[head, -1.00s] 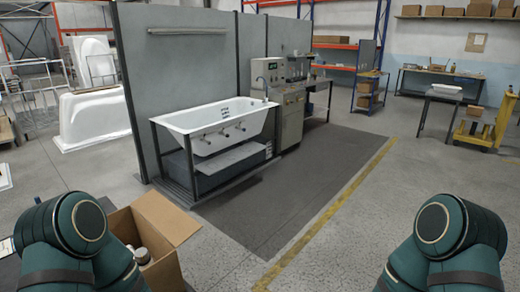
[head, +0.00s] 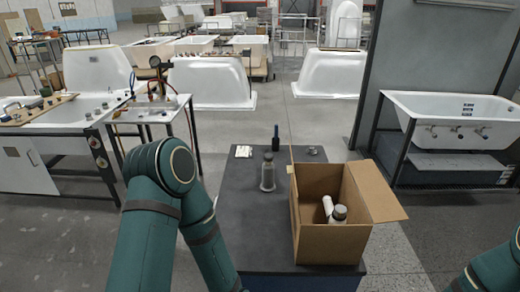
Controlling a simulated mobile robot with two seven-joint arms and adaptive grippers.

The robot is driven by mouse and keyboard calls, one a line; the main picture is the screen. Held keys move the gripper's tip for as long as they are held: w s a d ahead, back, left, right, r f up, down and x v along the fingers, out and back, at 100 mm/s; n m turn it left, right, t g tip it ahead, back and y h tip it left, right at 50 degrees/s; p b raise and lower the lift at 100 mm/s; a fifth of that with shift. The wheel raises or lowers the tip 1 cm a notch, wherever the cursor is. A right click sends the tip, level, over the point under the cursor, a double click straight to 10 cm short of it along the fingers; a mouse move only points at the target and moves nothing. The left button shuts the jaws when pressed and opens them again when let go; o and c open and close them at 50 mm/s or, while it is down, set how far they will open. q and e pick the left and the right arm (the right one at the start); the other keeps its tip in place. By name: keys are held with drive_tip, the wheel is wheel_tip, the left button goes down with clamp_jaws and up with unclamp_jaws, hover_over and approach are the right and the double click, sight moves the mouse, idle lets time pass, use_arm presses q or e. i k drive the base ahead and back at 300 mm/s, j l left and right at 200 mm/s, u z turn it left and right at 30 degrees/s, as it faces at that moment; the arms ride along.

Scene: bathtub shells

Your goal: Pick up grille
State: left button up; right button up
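No grille can be made out for certain. A small grey flat item (head: 314,150) lies on the dark-topped table (head: 232,206), partly behind the cardboard box; it is too small to tell whether it is the grille. A grey metal bottle-shaped part (head: 267,175) and a dark bottle (head: 276,138) stand on the same table. The open cardboard box (head: 328,244) holds white and grey cylindrical parts (head: 338,213). Only links of my two arms show, the left one in front of the table's left side. Neither gripper is in view.
A small pale card (head: 243,151) lies at the table's far left. A bathtub in a dark frame (head: 455,120) stands to the right. A workbench with a tub (head: 50,122) and a small test table (head: 150,108) stand to the left. Floor is free behind the table.

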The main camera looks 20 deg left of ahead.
sight(311, 151)
drive_tip(key=u, duration=0.2)
drive_tip(key=i+l+z, duration=0.2)
drive_tip(key=l, duration=0.15)
drive_tip(key=l+z, duration=0.25)
drive_tip(key=i+l+z, duration=0.2)
drive_tip(key=l, duration=0.2)
drive_tip(key=i+l+z, duration=0.1)
drive_tip(key=l+z, duration=0.15)
drive_tip(key=i+l+z, duration=0.25)
drive_tip(key=i+l, duration=0.15)
drive_tip(key=i+l+z, duration=0.25)
drive_tip(key=i+l, duration=0.2)
drive_tip(key=i+j+u, duration=0.1)
drive_tip(key=i+u, duration=0.2)
drive_tip(key=u, duration=0.15)
drive_tip(key=i+u, duration=0.25)
drive_tip(key=u, duration=0.15)
drive_tip(key=i+l+u, duration=0.1)
drive_tip(key=i+u, duration=0.2)
drive_tip(key=u, duration=0.15)
drive_tip(key=i+u, duration=0.4)
drive_tip(key=i, duration=0.25)
drive_tip(key=i+l+u, duration=0.15)
drive_tip(key=i+u, duration=0.3)
drive_tip(key=i, duration=0.15)
